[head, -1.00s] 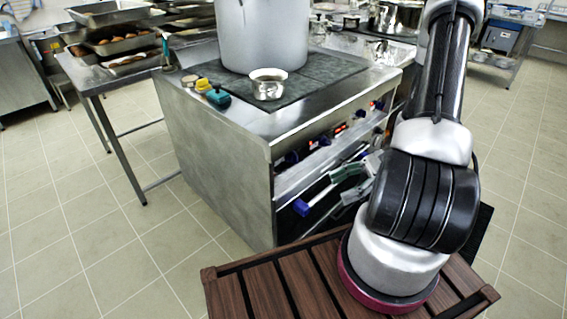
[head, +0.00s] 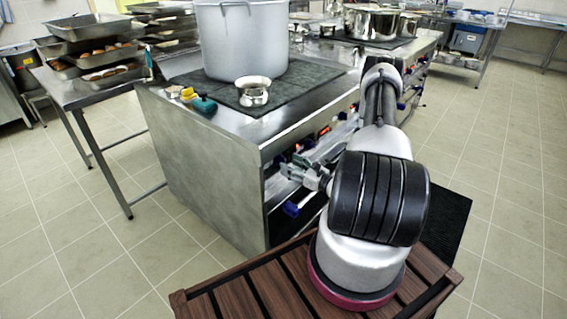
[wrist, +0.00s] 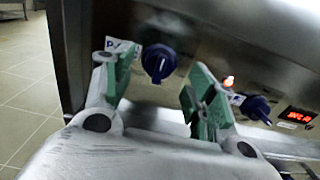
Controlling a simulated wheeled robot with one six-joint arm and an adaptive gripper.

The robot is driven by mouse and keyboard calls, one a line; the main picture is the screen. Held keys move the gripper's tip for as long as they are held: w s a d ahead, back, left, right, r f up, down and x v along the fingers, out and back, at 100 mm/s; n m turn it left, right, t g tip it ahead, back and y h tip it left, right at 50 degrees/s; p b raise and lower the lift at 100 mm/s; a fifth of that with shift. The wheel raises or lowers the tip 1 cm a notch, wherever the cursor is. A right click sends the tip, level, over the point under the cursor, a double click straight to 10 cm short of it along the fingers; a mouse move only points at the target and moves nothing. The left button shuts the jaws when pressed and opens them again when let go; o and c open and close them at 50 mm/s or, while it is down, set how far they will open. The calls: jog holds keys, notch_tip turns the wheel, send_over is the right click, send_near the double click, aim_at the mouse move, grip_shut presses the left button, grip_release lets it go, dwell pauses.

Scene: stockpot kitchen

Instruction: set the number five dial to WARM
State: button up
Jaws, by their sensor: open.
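Two blue dials show on the stove's steel front panel in the wrist view. One blue dial (wrist: 159,62) sits ahead of the gap between my fingers, with a partly hidden label at its left. A second blue dial (wrist: 256,108) is to the right, outside my right finger. I cannot read a number five or the word WARM. My gripper (wrist: 160,82) is open, with green pads on both fingers and nothing between them. In the head view, my gripper (head: 306,178) is at the front of the stove (head: 205,165), partly hidden by my arm.
A red light (wrist: 229,81) and a red display (wrist: 297,115) glow on the panel. On the stove top stand a large pot (head: 242,45) and a small metal pot (head: 253,93). A table with trays (head: 100,60) is at left. The floor at left is open.

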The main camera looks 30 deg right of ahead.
aim_at(285, 162)
jog(key=shift+x, duration=1.8)
jog(key=shift+c, duration=0.5)
jog(key=c, duration=0.9)
jog(key=m, duration=0.5)
jog(key=shift+d+m, duration=0.1)
jog(key=shift+m, duration=0.2)
jog(key=m, duration=0.5)
jog(key=shift+f, duration=0.1)
jog(key=shift+d, duration=0.1)
